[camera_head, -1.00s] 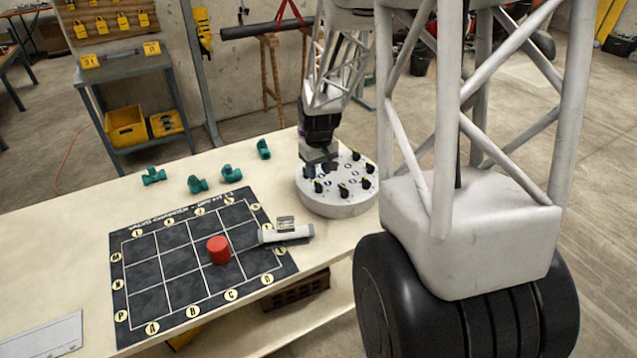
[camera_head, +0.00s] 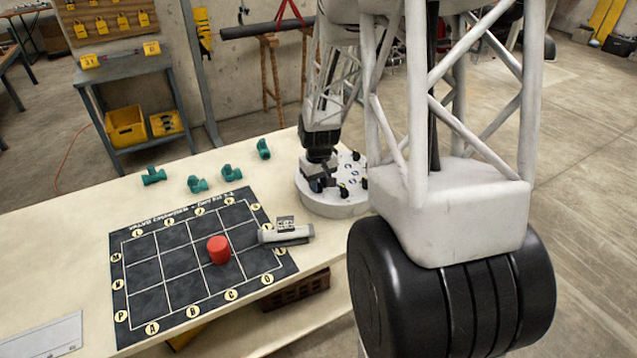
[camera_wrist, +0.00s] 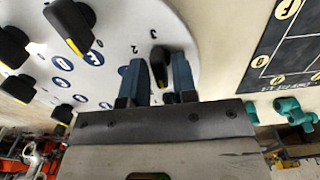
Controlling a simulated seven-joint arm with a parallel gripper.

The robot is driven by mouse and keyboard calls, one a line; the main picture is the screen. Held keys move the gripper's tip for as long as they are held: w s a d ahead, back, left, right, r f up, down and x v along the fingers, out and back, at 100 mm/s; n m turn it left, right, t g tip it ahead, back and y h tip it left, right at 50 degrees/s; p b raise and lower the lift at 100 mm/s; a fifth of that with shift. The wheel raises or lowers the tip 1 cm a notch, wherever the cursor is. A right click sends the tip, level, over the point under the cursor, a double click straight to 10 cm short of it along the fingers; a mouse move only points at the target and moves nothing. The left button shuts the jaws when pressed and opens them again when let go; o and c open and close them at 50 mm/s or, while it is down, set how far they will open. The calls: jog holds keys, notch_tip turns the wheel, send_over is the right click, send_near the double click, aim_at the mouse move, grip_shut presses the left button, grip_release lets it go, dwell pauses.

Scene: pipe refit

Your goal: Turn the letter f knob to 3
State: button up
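The white round panel (camera_head: 335,208) carries several black knobs with yellow pointer marks and blue letter discs. It fills the left of the wrist view (camera_wrist: 115,25). My gripper (camera_head: 317,186) is low over the panel's front left part. In the wrist view its two blue fingers (camera_wrist: 159,75) stand on either side of one black knob (camera_wrist: 158,55), with narrow gaps showing beside it. The gripper is open around it. The numerals 2 and 3 are printed beside this knob. A blue disc (camera_wrist: 94,58) lies to its left; its letter is hard to read.
Other black knobs (camera_wrist: 70,25) are close by on the panel. A dark grid board (camera_head: 160,270) with a red cylinder (camera_head: 218,249) and a grey cylinder (camera_head: 286,234) lies left of the panel. Several teal pipe fittings (camera_head: 197,184) stand behind the board.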

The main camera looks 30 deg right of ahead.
grip_shut()
